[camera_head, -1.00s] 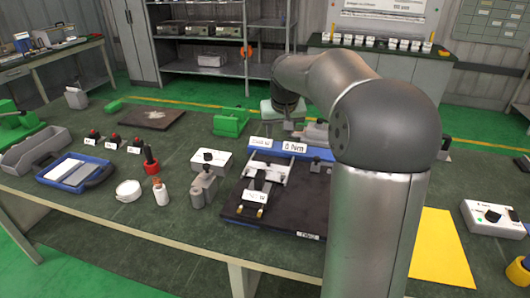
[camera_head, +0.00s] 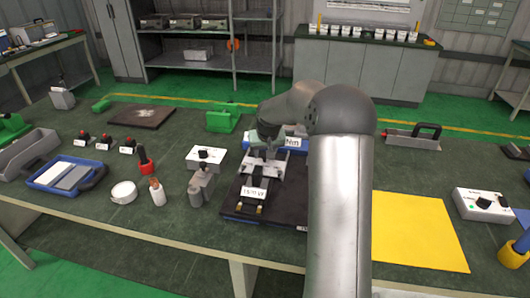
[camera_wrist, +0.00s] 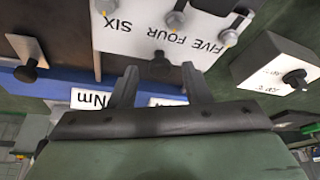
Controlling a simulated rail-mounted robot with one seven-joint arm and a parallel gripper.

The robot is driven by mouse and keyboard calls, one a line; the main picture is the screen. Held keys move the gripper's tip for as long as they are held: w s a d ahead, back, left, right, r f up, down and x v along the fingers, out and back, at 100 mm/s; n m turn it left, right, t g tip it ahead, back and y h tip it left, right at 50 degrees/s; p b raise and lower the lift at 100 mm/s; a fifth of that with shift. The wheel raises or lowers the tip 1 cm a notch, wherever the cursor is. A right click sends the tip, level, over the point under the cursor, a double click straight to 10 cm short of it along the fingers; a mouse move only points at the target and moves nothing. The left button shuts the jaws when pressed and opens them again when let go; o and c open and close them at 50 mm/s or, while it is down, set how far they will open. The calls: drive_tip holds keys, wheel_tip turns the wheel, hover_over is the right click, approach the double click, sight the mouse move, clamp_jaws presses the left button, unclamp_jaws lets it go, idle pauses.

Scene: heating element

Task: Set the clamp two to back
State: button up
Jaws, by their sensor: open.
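The clamp fixture is a black base plate (camera_head: 292,200) with a blue rear block (camera_head: 304,141), light metal parts and white labels. It lies on the green table. My gripper (camera_head: 266,152) is over the rear of this fixture, pointing down. In the wrist view my gripper (camera_wrist: 160,88) is open, its two dark fingers either side of a black knob (camera_wrist: 158,66) on a light plate (camera_wrist: 130,38). I cannot tell whether they touch it. The plate carries the words FIVE, FOUR and SIX. A second black knob (camera_wrist: 30,72) is at left. No label marks clamp two readably.
A white box with a black knob (camera_head: 205,157) and a grey block (camera_head: 202,186) stand left of the fixture. A yellow sheet (camera_head: 418,232) lies to its right, with a white control box (camera_head: 484,205) beyond. A blue tray (camera_head: 65,173) is further left.

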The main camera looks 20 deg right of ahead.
drive_tip(key=shift+w+f, duration=0.15)
drive_tip(key=shift+f, duration=0.25)
